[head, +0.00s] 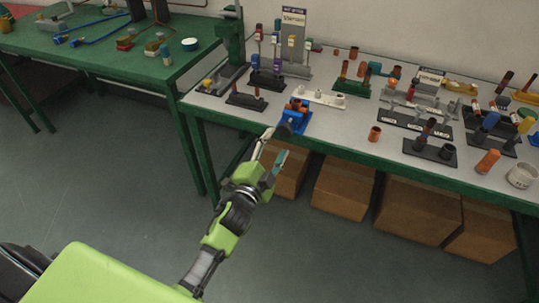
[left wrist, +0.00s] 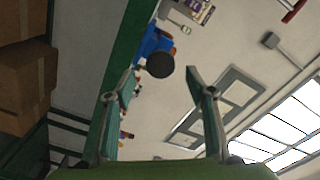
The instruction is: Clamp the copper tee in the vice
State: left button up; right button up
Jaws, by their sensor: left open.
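A small blue vice (head: 293,124) stands at the front edge of the right-hand workbench. A copper-coloured piece (head: 297,106), which looks like the tee, sits at the top of the vice; I cannot tell whether the jaws grip it. A dark round knob (head: 284,131) faces the front of the vice. My left gripper (head: 275,145) is open and empty just in front of the bench edge, close to the knob. In the left wrist view the blue vice (left wrist: 152,42) and its dark knob (left wrist: 160,65) show ahead, between the open fingers. My right gripper is out of view.
The workbench (head: 340,122) holds several dark racks with pipe fittings, a loose copper ring (head: 374,133), an orange cylinder (head: 487,161) and a white cup (head: 522,175). Cardboard boxes (head: 343,190) stand under it. A green table (head: 110,62) stands at left. The floor in front is clear.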

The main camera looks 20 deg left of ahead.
pick_arm(q)
jog(key=shift+s+a, duration=0.1)
jog(key=shift+s, duration=2.25)
jog(key=s+f+n+g, duration=0.25)
jog(key=s+f, duration=0.25)
jog(key=f, duration=0.7)
jog(key=s+f+n+g, duration=0.1)
jog(key=s+f+g, duration=0.25)
jog(key=f, duration=0.75)
jog(key=s+f+n+g, duration=0.15)
jog(key=s+f, duration=0.45)
jog(key=f, duration=0.6)
jog(key=s+a+f+n+g, duration=0.1)
jog(key=s+f+g, duration=0.2)
jog(key=s+f, duration=0.3)
jog(key=s+a+f+n+g, duration=0.1)
jog(key=s+f, duration=0.5)
jog(key=s, duration=1.1)
jog(key=s+a+f+n+g, duration=0.1)
jog(key=s+f+g, duration=0.4)
jog(key=s, duration=0.6)
jog(key=shift+s+f+n+y+p, duration=0.15)
jog(key=shift+f+n+y+p, duration=0.2)
jog(key=shift+f+n, duration=0.45)
